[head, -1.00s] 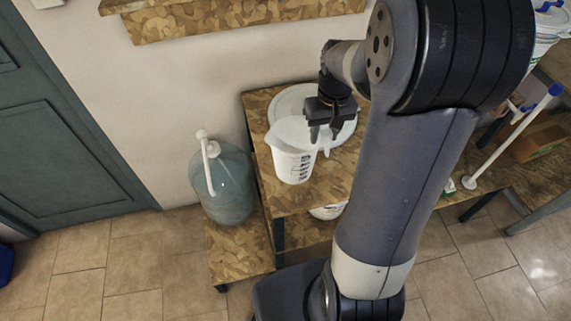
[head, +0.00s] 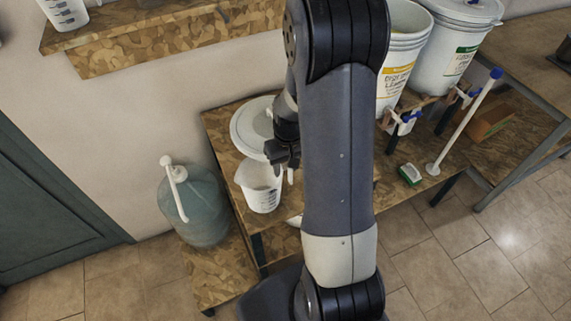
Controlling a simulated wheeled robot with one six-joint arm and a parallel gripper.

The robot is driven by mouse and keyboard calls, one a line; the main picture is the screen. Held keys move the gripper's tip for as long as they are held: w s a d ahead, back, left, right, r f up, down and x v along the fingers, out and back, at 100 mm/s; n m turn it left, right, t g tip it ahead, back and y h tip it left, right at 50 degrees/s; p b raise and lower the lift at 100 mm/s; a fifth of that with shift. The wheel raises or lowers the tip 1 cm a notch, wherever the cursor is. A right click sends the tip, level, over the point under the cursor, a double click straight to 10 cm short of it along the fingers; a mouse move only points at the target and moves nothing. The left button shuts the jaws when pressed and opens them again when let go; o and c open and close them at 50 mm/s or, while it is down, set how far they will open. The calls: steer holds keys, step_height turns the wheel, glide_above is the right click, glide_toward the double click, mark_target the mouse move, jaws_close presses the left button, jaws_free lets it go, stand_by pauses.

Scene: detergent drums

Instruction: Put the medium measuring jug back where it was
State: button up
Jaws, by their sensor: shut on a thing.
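A white translucent measuring jug (head: 260,188) with dark graduation marks is at the wooden stand, upright, with its handle toward my gripper. My gripper (head: 283,164) is shut on the jug at its handle side; the fingers are partly hidden by my arm. I cannot tell whether the jug's base touches the stand top or hangs just above it. Another white jug (head: 65,12) with markings stands on the wall shelf at the upper left, cut off by the picture's edge. I cannot tell the jugs' sizes apart for certain.
A round white lid-like object (head: 245,125) lies on the stand top (head: 216,125) behind the jug. A bluish carboy (head: 198,208) with a white pump stands left. Large white drums (head: 447,55), a green-white brush (head: 410,174) and a blue-tipped white rod (head: 465,122) are right.

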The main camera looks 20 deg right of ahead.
steer(key=shift+f, duration=0.2)
steer(key=o, duration=1.1)
steer(key=shift+c, duration=0.2)
steer(key=shift+r, duration=0.2)
step_height(320, 180, up, 12)
steer(key=b, duration=0.1)
steer(key=shift+d, duration=0.35)
